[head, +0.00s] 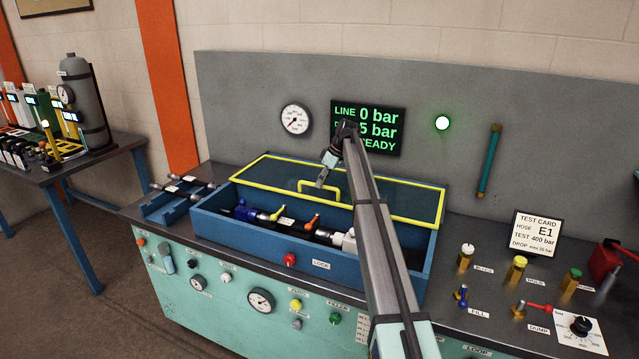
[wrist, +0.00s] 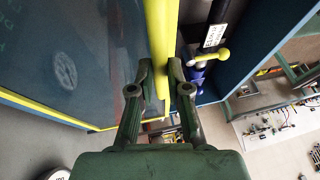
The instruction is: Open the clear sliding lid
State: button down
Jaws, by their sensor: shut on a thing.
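The clear sliding lid (head: 395,200) has a yellow frame and lies over the back part of the blue box (head: 222,229); the front part of the box is uncovered. Its yellow handle (head: 338,192) stands near the lid's front edge. My gripper (head: 322,181) reaches down to the handle from above. In the wrist view my gripper's fingers (wrist: 162,75) are shut on either side of the yellow handle bar (wrist: 160,35), with the clear pane (wrist: 75,60) to the left. My arm hides part of the lid's right side and the box front.
Hose fittings with a blue body (head: 246,213) and an orange lever (head: 312,220) lie in the uncovered front of the box. A red LOCK knob (head: 290,260) sits on the box front. Valves (head: 517,270) stand on the bench at right. A display (head: 368,127) is behind.

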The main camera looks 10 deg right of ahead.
jog(key=c, duration=1.1)
grip_release()
jog(key=shift+c, duration=0.2)
jog(key=v, duration=1.2)
